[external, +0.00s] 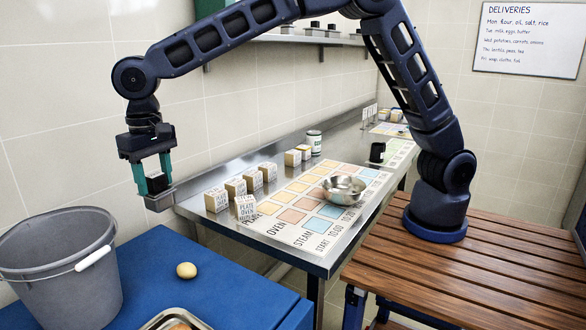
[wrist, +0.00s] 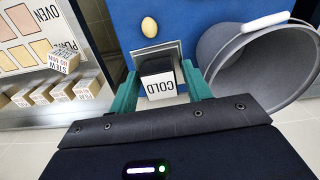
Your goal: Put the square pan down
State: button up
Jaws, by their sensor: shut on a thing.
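My gripper (external: 154,178) is shut on a black block with a white "COLD" label (wrist: 160,86). The square pan (external: 160,203) is a small grey metal square that shows directly under the block, and the two look joined. In the wrist view, the pan's grey rim (wrist: 140,52) shows beyond the block, between the teal fingers (wrist: 160,92). The pan is held up near the left end of the steel counter, behind the blue table. The block hides most of the pan's inside.
The steel counter (external: 330,256) bears a printed board (external: 285,235), several labelled blocks (external: 235,187) and a metal bowl (external: 343,188). The blue table (external: 215,270) holds a potato-like item (external: 186,270) and a metal tray (external: 152,326). A grey bucket (external: 60,270) stands at left. Bare blue surface surrounds the potato-like item.

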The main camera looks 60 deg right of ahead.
jog(key=s+d, duration=0.3)
jog(key=s, duration=1)
jog(key=shift+m, duration=0.4)
notch_tip(320, 180, down, 20)
jog(key=shift+s+f, duration=0.1)
jog(key=shift+f, duration=0.1)
jog(key=shift+f, duration=0.15)
jog(key=o, duration=1.1)
notch_tip(320, 180, up, 12)
